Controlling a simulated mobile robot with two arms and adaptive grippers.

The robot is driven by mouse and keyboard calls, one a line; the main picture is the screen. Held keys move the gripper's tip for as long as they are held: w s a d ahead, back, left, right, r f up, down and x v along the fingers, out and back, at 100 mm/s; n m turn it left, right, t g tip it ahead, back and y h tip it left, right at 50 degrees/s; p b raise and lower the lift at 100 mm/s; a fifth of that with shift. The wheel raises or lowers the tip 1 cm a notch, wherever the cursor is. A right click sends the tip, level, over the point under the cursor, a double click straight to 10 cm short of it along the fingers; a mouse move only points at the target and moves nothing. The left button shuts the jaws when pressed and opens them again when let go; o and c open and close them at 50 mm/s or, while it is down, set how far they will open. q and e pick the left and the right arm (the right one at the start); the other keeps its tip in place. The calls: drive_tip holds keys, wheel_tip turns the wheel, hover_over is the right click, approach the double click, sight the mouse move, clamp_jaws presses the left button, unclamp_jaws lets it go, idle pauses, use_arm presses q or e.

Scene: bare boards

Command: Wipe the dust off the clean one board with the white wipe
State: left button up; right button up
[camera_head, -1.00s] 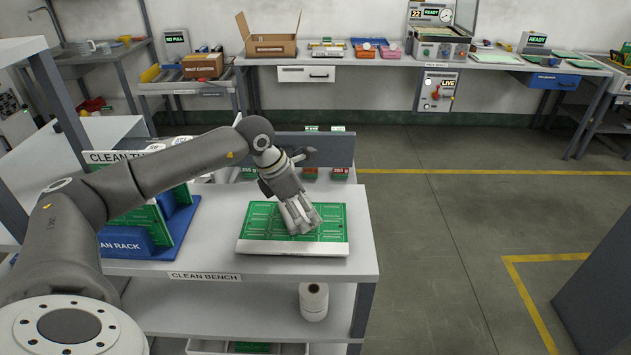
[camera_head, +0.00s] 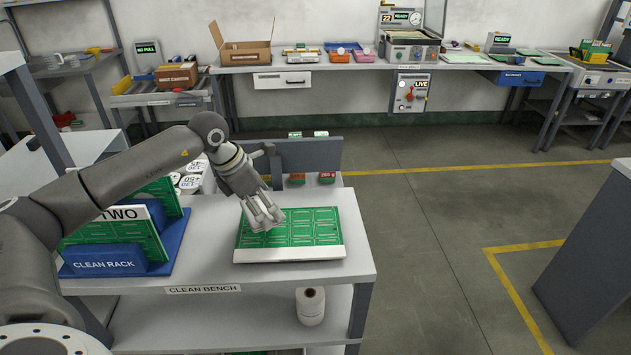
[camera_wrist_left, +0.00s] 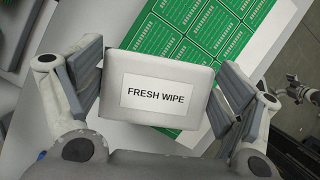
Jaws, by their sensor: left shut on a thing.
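A green board (camera_head: 313,226) with a pale front strip lies on the clean bench (camera_head: 352,268). It also shows in the left wrist view (camera_wrist_left: 205,22); I can make out no dust on it. My left gripper (camera_head: 265,218) is over the board's left part, pointing down. In the left wrist view its fingers (camera_wrist_left: 160,95) are shut on the white wipe (camera_wrist_left: 190,80), a pad labelled FRESH WIPE. The pad overlaps the board there; I cannot tell whether they touch. What looks like my right gripper (camera_wrist_left: 298,90) shows small at the right edge of that view, its jaws unclear.
A blue clean rack (camera_head: 118,263) with upright green boards, one labelled TWO, stands on the bench's left. A grey panel (camera_head: 310,154) rises behind the bench. A white roll (camera_head: 311,306) stands on the shelf below. Open floor lies to the right.

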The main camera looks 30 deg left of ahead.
use_arm(q)
wheel_tip(320, 180, up, 2)
drive_tip(key=shift+d+r+p, duration=0.1)
drive_tip(key=shift+d+p, duration=0.05)
drive_tip(key=shift+p, duration=0.3)
drive_tip(key=shift+a+r+p, duration=0.25)
drive_tip(key=shift+r+p, duration=0.4)
drive_tip(key=shift+r, duration=0.4)
drive_tip(key=shift+d+r, duration=0.2)
drive_tip(key=shift+r, duration=0.2)
use_arm(e)
drive_tip(key=r, duration=0.1)
drive_tip(key=d+r, duration=0.1)
drive_tip(key=r, duration=0.1)
drive_tip(key=shift+w+d, duration=0.1)
drive_tip(key=shift+d, duration=0.15)
drive_tip(key=shift+a, duration=0.45)
